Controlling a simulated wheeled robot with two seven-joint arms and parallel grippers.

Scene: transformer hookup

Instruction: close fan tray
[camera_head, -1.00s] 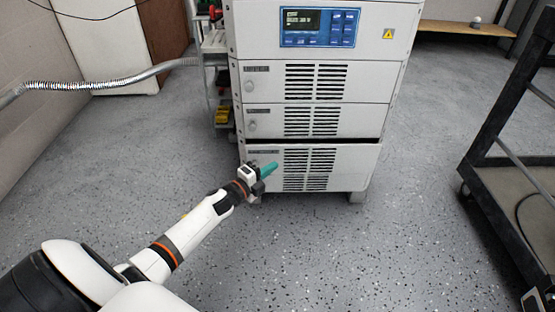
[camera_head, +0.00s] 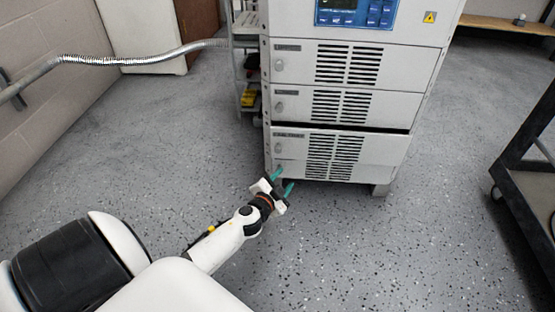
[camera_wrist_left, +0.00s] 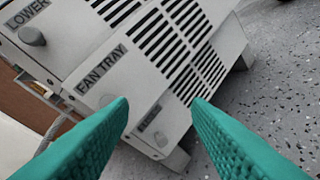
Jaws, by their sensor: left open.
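In the left wrist view the tray (camera_wrist_left: 137,78) carries the label FAN TRAY. My left gripper (camera_head: 284,180) is open and empty, its two teal fingers apart, at the tray's lower left corner. In the left wrist view its fingers point at the tray's face; contact cannot be told. My right gripper is out of view.
The cabinet (camera_head: 365,105) has more vented panels and a blue control panel (camera_head: 356,12) above. A dark cart (camera_head: 520,170) stands at the right. A shelf rack (camera_head: 247,80) is behind at the left. The speckled floor before the cabinet is clear.

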